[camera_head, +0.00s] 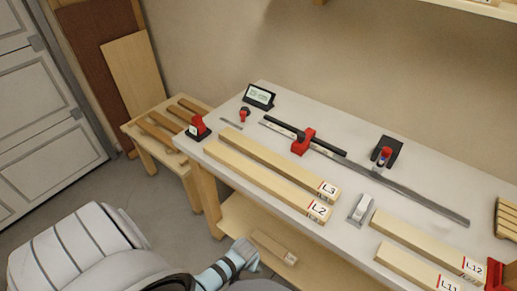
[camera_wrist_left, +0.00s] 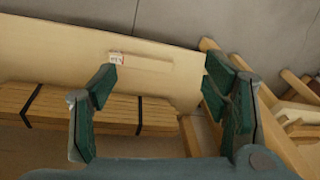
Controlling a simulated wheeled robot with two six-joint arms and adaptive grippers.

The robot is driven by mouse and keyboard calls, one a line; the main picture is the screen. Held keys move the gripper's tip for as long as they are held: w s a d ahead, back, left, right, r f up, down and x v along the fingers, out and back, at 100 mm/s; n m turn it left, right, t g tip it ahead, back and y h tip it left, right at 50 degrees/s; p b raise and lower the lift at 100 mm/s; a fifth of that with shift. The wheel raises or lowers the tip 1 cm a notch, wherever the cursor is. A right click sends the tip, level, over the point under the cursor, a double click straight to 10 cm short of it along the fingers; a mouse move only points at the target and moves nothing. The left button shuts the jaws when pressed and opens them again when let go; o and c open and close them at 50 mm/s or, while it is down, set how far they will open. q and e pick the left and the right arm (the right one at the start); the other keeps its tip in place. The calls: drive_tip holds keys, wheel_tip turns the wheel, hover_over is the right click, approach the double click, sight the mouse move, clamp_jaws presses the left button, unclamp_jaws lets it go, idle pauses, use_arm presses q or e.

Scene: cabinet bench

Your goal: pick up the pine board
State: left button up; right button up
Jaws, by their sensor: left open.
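A short pale pine board (camera_head: 274,246) lies on the bench's lower shelf (camera_head: 236,215), with a label at its near end. In the left wrist view the short board (camera_wrist_left: 145,62) lies flat on the shelf, its red-and-white label at its left end. My left gripper (camera_wrist_left: 160,72) is open and empty, its green fingers on either side of the board in the picture. I cannot tell the gap between fingers and board. Longer pine boards marked L2 (camera_head: 265,182), L3 (camera_head: 275,163), L11 (camera_head: 412,268) and L12 (camera_head: 425,243) lie on the benchtop.
A strapped timber stack (camera_wrist_left: 95,108) lies below the shelf edge in the wrist view. On the bench are a long metal bar with a red clamp (camera_head: 303,141), a grey hand tool (camera_head: 361,209) and a small display (camera_head: 259,97). A low slatted stand (camera_head: 160,128) stands left.

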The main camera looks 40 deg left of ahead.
use_arm(q)
drive_tip(key=w+a+r+n, duration=0.1)
drive_tip(key=w+r+n, duration=0.1)
drive_tip(key=w+r, duration=0.3)
drive_tip(key=w+r+n, duration=0.1)
drive_tip(key=w+r, duration=0.2)
drive_tip(key=r, duration=0.5)
wheel_tip(320, 180, up, 18)
drive_tip(key=n+g+y+b, duration=0.2)
drive_tip(key=n+y, duration=0.1)
drive_tip(key=n, duration=0.9)
hover_over(262, 175)
drive_tip(key=d, duration=0.5)
drive_tip(key=x, duration=1)
drive_tip(key=shift+a, duration=0.25)
drive_tip(key=shift+h, duration=0.3)
drive_tip(key=shift+w, duration=0.1)
drive_tip(key=c, duration=1.6)
drive_tip(key=shift+c, duration=0.2)
drive_tip(key=shift+r, duration=0.1)
